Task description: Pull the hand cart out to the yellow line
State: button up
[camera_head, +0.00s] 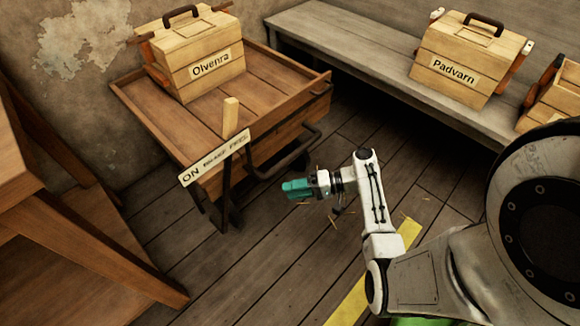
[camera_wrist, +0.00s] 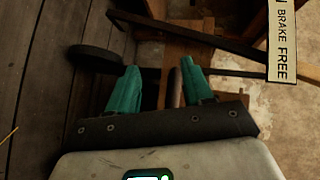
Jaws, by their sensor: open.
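The wooden hand cart (camera_head: 195,125) stands by the wall with a dark bar handle (camera_head: 292,160) on its near right side. A sign plate (camera_head: 215,160) on it starts with "ON"; in the wrist view the plate (camera_wrist: 283,45) shows "BRAKE FREE". A wooden lever block (camera_head: 230,117) stands behind the plate, nearer the end away from "ON". My gripper (camera_head: 297,188) is open, just in front of the handle. In the wrist view, a brown bar (camera_wrist: 177,88) shows between the teal fingers, nearer the right one; contact cannot be told. The yellow line (camera_head: 350,303) lies on the floor, partly behind my arm.
A toolbox labelled "Olvenra" (camera_head: 197,58) rests on the cart. A grey bench (camera_head: 330,42) at the back holds a "Padvarn" toolbox (camera_head: 462,62) and another box (camera_head: 558,100). A wooden table (camera_head: 70,235) stands at left. Plank floor between cart and line is mostly clear, with straw scraps.

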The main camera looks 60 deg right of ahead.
jog(key=s+d+f+m+t+h+b, duration=0.25)
jog(key=d+m+t+h+b, duration=0.35)
jog(key=d, duration=0.7)
jog(key=w+r, duration=0.3)
jog(key=w, duration=0.7)
jog(key=shift+a+n+t+b, duration=0.35)
jog(key=shift+a+n+t, duration=0.05)
jog(key=shift+a, duration=0.05)
jog(key=shift+y, duration=0.4)
grip_shut()
